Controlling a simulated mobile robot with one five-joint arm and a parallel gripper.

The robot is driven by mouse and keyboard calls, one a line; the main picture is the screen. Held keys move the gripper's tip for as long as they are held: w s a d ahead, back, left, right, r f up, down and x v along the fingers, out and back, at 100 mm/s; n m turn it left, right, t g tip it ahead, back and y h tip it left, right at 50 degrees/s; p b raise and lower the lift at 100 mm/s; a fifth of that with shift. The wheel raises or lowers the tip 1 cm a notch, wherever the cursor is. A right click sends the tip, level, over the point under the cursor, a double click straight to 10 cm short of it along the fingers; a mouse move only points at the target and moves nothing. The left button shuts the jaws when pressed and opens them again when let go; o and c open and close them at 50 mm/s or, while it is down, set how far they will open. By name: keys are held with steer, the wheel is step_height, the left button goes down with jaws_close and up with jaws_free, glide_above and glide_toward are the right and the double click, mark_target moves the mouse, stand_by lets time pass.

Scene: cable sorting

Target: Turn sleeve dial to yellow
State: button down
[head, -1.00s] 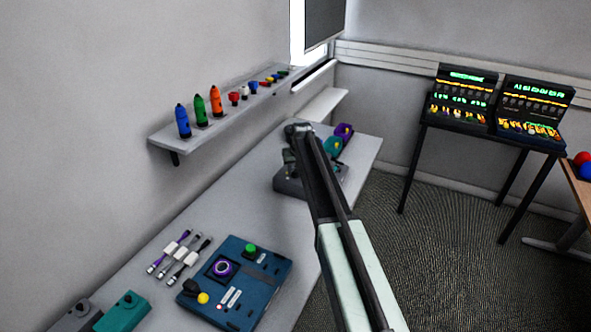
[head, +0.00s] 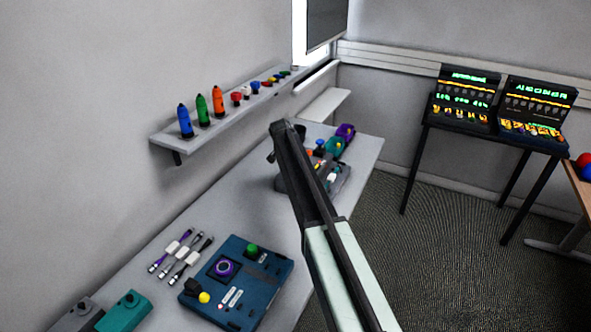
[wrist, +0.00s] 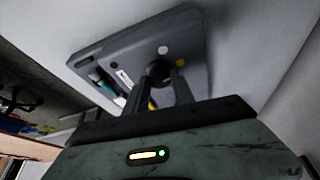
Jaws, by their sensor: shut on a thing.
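My gripper (wrist: 157,84) is shut on a dark round dial (wrist: 158,69) on a grey panel box (wrist: 112,48) in the wrist view. A pale spot (wrist: 163,49) and a yellow spot (wrist: 181,63) lie beside the dial on the box face. Which way the dial points cannot be made out. In the head view the grey box (head: 281,184) stands on the far part of the bench, partly behind my arm, which also hides the fingertips and the dial.
On the grey bench (head: 225,205) nearer are a blue panel (head: 265,286) with a purple ring and cables (head: 181,251). Teal (head: 334,147) and purple (head: 346,131) boxes stand behind the grey box. A wall shelf (head: 172,139) holds coloured tools on the left.

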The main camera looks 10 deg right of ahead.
steer(key=shift+w+a+m, duration=0.1)
steer(key=shift+a+m, duration=0.05)
steer(key=shift+m, duration=0.35)
steer(key=shift+g, duration=0.3)
steer(key=c, duration=1.1)
jaws_free()
steer(key=shift+o, duration=0.2)
steer(key=shift+r, duration=0.1)
steer(key=p+v, duration=0.7)
steer(key=shift+a+r, duration=0.25)
